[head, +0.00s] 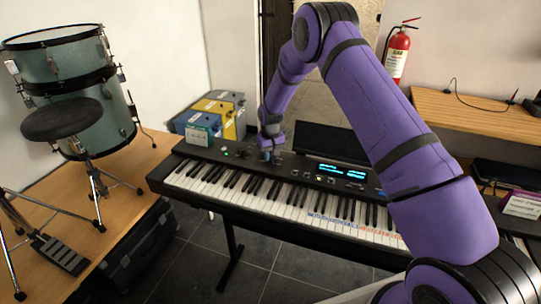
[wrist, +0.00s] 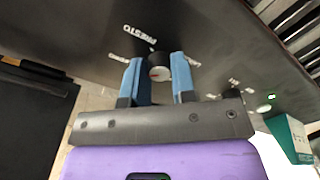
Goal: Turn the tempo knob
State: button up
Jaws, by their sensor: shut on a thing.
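The keyboard (head: 245,159) stands on a stand in the middle of the head view, with a lit blue display (head: 341,171) on its panel. The tempo knob (wrist: 159,72) is a small dark round knob with a reddish mark on its face, seen in the wrist view with white lettering, including "PRESTO", around it. My gripper (wrist: 162,73) has its two blue fingers on either side of the knob, shut on it. In the head view my gripper (head: 271,154) reaches down to the panel left of the display, and the knob is hidden there.
A teal box (head: 199,132) stands on the keyboard's left end, and it also shows in the wrist view (wrist: 288,138). Blue and yellow boxes (head: 233,118) stand behind it. A wooden shelf (head: 480,114) is at right.

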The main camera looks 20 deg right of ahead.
aim_at(271, 156)
jog(key=shift+m, duration=1)
jog(key=o, duration=0.9)
notch_tip(271, 156, up, 11)
jog(key=shift+f, duration=0.1)
